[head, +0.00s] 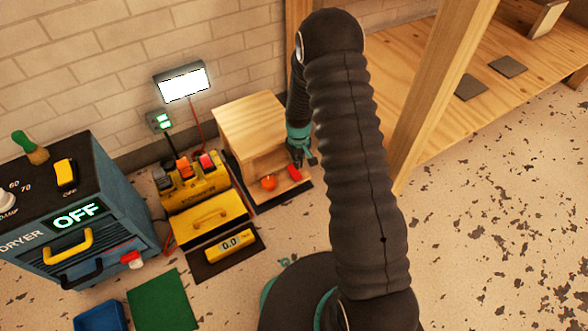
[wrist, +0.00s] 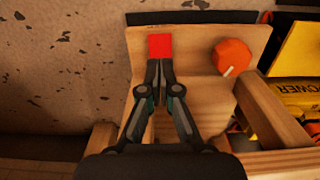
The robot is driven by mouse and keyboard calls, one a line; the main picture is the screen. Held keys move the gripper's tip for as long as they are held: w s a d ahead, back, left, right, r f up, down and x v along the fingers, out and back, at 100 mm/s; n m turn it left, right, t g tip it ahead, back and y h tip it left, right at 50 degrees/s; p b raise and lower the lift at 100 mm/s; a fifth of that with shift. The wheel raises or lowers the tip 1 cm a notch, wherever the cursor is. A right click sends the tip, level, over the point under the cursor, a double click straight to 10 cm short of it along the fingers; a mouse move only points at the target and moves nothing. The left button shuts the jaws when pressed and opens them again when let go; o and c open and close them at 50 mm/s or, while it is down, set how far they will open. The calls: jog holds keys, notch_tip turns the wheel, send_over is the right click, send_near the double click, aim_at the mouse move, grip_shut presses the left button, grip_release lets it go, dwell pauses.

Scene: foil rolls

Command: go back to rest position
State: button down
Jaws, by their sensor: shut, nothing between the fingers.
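My gripper (head: 308,163) hangs at the front right of a small wooden box (head: 256,122). In the wrist view my gripper (wrist: 159,64) is shut and empty. Its fingertips point at a red square piece (wrist: 160,46) and look very close to it; I cannot tell whether they touch. The red piece (head: 294,173) also shows just below my gripper in the head view. An orange round knob (wrist: 232,57) with a pale mark sits to its right; it is the orange spot (head: 268,182) in the head view. No foil roll can be made out.
A yellow power unit (head: 207,212) with coloured switches stands left of the box. Further left is a blue dryer (head: 75,210) reading OFF. A lit panel (head: 183,82) is by the brick wall. A wooden post (head: 440,90) and shelf (head: 520,80) stand right. Floor at lower right is clear.

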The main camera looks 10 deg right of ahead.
jog(key=shift+r, duration=0.5)
